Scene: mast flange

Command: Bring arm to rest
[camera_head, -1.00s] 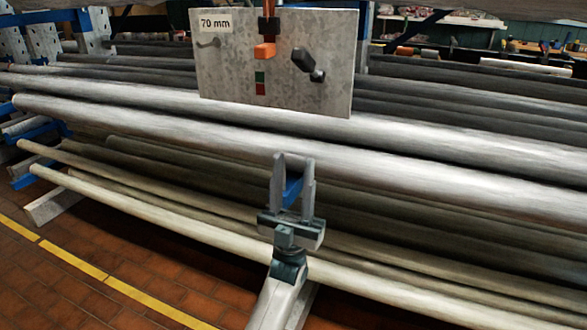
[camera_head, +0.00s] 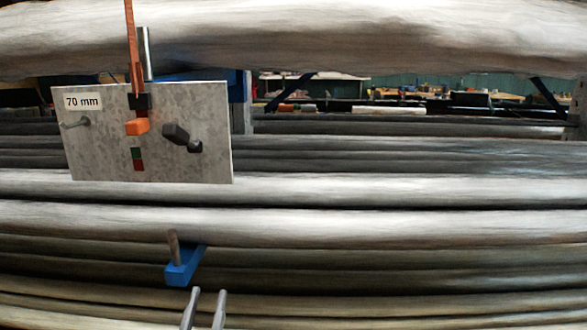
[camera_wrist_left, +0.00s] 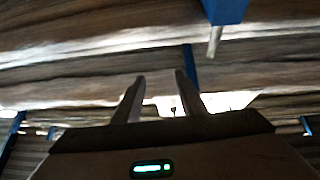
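My left gripper (camera_head: 205,308) shows at the bottom of the head view, only its two finger tips in the picture. The fingers stand apart with nothing between them. In the left wrist view both fingers of the left gripper (camera_wrist_left: 160,95) are also apart and empty. A grey metal plate (camera_head: 100,150) labelled "70 mm" hangs above and to the left of the gripper. It carries an orange block (camera_head: 137,127), a dark knob (camera_head: 175,134) and a small green and red mark (camera_head: 137,158). My right gripper is not in view.
Long grey pipes (camera_head: 400,225) lie across the head view behind the gripper. A blue bracket with a peg (camera_head: 184,265) sticks out just above the fingertips; a blue part (camera_wrist_left: 226,10) shows at the wrist view's top. A large pale pipe (camera_head: 300,35) crosses the head view's top.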

